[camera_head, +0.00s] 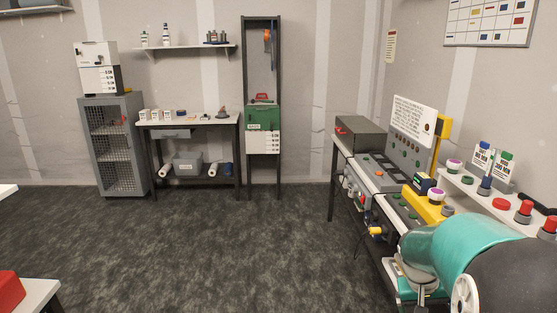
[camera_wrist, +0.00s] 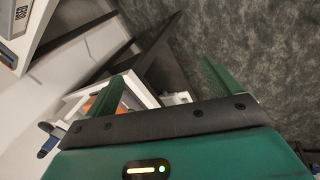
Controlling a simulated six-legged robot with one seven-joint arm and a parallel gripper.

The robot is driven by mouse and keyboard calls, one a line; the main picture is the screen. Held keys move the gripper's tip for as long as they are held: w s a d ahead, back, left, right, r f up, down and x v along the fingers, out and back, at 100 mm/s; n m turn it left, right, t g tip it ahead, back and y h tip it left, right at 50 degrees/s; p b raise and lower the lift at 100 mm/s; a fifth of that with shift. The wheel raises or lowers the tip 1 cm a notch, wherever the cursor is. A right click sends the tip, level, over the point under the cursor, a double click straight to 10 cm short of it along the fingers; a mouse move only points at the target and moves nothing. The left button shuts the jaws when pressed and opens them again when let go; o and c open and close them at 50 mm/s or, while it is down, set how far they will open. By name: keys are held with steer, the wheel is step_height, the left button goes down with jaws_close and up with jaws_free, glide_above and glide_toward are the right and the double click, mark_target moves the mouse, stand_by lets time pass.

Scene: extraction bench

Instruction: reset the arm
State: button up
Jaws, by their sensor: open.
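My gripper (camera_wrist: 165,80) shows in the wrist view with its two green fingers spread well apart. It is open, and nothing is held between the fingers. Behind the gap are dark bench legs and, lower, a white object with an orange part, too cropped to name. In the head view my teal and dark arm (camera_head: 455,245) fills the lower right corner, in front of the right-hand bench. I cannot make out the fingers there.
A cabinet (camera_head: 112,150), a small table (camera_head: 190,124) and a green machine (camera_head: 263,118) stand at the back. The carpet (camera_head: 230,245) is clear mid-room.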

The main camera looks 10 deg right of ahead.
steer(key=s+a+r+n+t+y, duration=0.1)
steer(key=s+a+r, duration=0.3)
steer(key=a, duration=0.4)
steer(key=s+a+r+n+t+y, duration=0.1)
steer(key=s+a+r+t, duration=0.2)
steer(key=a, duration=0.6)
steer(key=s+a+r+n+t+y, duration=0.2)
steer(key=s+a+r, duration=0.2)
steer(key=a, duration=0.5)
steer(key=shift+v, duration=0.9)
